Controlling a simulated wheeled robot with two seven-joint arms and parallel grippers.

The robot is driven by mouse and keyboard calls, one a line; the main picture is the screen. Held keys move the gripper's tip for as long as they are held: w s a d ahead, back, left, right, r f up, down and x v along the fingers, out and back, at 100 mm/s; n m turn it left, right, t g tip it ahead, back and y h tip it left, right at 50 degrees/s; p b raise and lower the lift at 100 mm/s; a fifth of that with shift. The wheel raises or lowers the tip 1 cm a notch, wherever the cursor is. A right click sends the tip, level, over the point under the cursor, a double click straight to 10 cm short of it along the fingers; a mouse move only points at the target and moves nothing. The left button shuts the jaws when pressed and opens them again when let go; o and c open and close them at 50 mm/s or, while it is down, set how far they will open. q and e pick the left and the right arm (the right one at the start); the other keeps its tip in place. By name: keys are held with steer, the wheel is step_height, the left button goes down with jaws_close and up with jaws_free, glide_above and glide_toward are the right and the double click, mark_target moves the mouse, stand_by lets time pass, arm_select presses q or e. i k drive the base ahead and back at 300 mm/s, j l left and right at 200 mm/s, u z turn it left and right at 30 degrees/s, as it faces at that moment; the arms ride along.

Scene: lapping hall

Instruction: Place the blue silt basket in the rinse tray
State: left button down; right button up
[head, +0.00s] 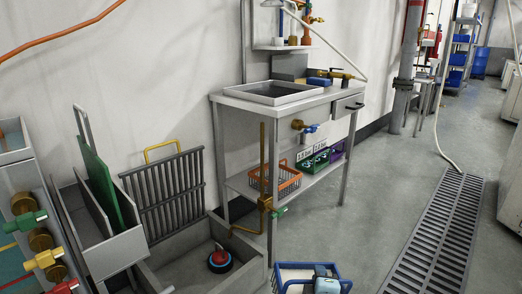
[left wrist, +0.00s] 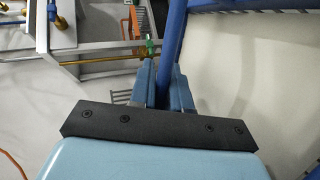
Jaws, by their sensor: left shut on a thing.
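The blue silt basket (head: 288,266) shows at the bottom edge of the head view, with a blue rim and a pale inside; its lower part is cut off. My left gripper (head: 325,281) is at its right side, shut on the rim. In the left wrist view, a blue bar of the basket (left wrist: 172,35) runs between the fingers of my left gripper (left wrist: 168,85). A shallow grey tray (head: 273,92), which looks like the rinse tray, sits on the bench top, beyond and above the basket. It looks empty. My right gripper is not in view.
The bench (head: 345,97) has an orange basket (head: 288,182) and green and purple bins on its lower shelf. A brass pipe with valves (head: 265,203) stands at its front. A floor basin (head: 185,270) holds a red and blue object. A floor grate (head: 440,235) lies right.

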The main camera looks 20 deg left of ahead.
mark_target(278, 95)
steer(key=i+l+u, duration=0.4)
steer(key=i+l, duration=0.15)
steer(key=i+l+u, duration=0.2)
steer(key=l, duration=0.25)
steer(key=i+l+u, duration=0.2)
steer(key=l, duration=0.25)
steer(key=i+l+u, duration=0.2)
steer(key=l, duration=0.25)
steer(key=i+l+u, duration=0.1)
steer(key=l+u, duration=0.2)
steer(key=l, duration=0.4)
steer(key=l+u, duration=0.3)
steer(key=l, duration=0.4)
steer(key=l+u, duration=0.3)
steer(key=l, duration=0.4)
steer(key=k+l+u, duration=0.15)
steer(key=l+u, duration=0.15)
steer(key=l, duration=0.4)
